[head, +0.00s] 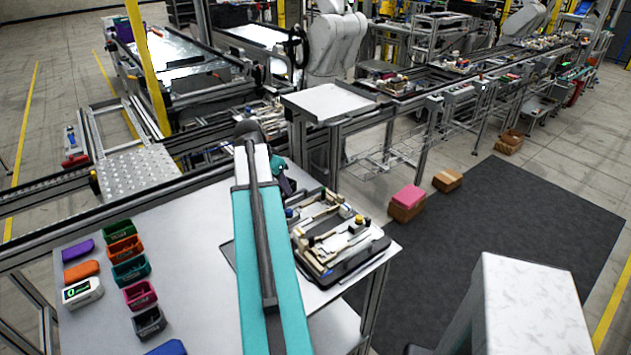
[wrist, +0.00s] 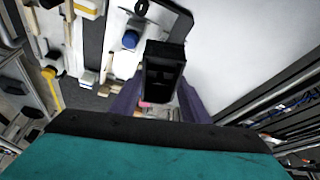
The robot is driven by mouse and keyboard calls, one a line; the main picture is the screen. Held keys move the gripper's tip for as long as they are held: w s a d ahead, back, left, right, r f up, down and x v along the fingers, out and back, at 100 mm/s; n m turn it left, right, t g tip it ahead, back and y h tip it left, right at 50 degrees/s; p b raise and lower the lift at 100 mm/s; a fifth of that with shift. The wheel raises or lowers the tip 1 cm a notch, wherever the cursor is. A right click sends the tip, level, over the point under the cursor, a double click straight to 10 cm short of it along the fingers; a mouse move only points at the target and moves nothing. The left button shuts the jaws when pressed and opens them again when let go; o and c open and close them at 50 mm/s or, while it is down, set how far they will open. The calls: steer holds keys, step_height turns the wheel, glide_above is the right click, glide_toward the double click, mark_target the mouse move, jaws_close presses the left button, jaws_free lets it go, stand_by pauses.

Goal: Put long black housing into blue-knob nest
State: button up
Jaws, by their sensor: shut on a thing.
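In the wrist view the long black housing (wrist: 164,62) is between the two dark purple fingers of my gripper (wrist: 160,88), which is shut on it. A blue knob (wrist: 130,39) shows just left of the housing, beside a black bracket. I cannot tell from this angle how high the housing is above the fixture. In the head view the pallet fixture (head: 348,262) lies on the table's right end, with the blue knob (head: 289,213) at its left and a yellow knob (head: 359,219) at its right. My arm hides most of my gripper and the housing there.
Several open coloured bins, such as a green one (head: 117,230) and a black one (head: 149,322), stand on the table's left (head: 195,255). A purple piece, an orange piece and a white device (head: 82,292) lie beside them. The middle of the table is clear. A conveyor runs behind.

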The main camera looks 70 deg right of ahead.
steer(key=s+d+m+g+p, duration=0.1)
steer(key=s+d+m, duration=0.2)
steer(key=s, duration=0.7)
steer(key=shift+s+d+f+y, duration=0.2)
steer(key=shift+s+d+y, duration=0.15)
steer(key=shift+d, duration=0.65)
steer(key=shift+f, duration=0.1)
steer(key=shift+f+b, duration=1.15)
steer(key=shift+f, duration=0.85)
steer(key=shift+w+f+b, duration=0.1)
steer(key=shift+f+b, duration=0.5)
steer(key=shift+f, duration=0.4)
steer(key=o, duration=1.2)
steer(key=shift+a, duration=0.1)
steer(key=shift+r, duration=0.1)
